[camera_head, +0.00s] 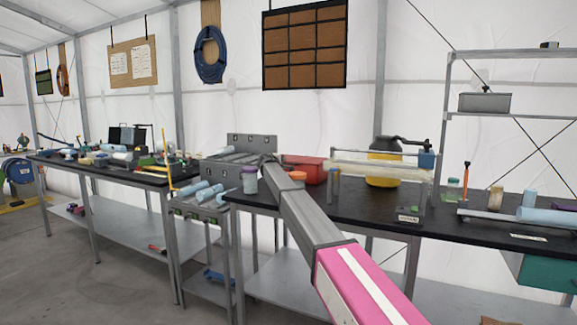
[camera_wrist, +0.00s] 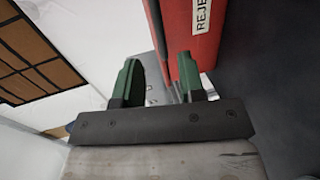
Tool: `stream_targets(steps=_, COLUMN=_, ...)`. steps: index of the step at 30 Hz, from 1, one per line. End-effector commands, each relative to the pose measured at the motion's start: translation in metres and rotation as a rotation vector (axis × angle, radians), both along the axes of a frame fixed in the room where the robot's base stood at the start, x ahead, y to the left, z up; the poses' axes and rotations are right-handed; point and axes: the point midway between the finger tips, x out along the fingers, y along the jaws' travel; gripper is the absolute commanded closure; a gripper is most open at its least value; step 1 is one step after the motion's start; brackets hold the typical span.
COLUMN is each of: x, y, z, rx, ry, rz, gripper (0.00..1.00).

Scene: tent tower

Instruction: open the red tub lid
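The red tub (camera_head: 311,165) stands toward the back of the black-topped bench in the head view, partly hidden behind my arm. In the wrist view the red tub (camera_wrist: 193,25) fills the upper middle, with a white label of black letters and a dark strip along its left edge. My gripper (camera_wrist: 158,65) has two green fingers spread apart with nothing seen between them. The right finger overlaps the tub's near end in the picture; I cannot tell whether they touch. The lid's edge and state are unclear. In the head view the gripper's fingers are too small to make out.
A yellow container (camera_head: 383,170) stands right of the tub, behind a clear-walled rig. A white and purple jar (camera_head: 250,181) and an orange-topped item (camera_head: 297,176) stand close to my arm. A grey rack (camera_head: 252,142) is at the left. The bench front near a small label has free room.

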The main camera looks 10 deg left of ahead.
Motion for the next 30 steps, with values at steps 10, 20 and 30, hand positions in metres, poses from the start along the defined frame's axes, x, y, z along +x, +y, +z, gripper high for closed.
stream_targets(steps=10, x=0.059, y=-0.019, z=-0.012, rx=0.001, ry=0.001, rz=0.000, gripper=0.63)
stream_targets(steps=20, x=0.075, y=-0.027, z=-0.017, rx=0.002, ry=0.000, rz=0.000, gripper=0.63)
stream_targets(steps=30, x=0.075, y=-0.027, z=-0.017, rx=0.002, ry=0.000, rz=0.000, gripper=1.00)
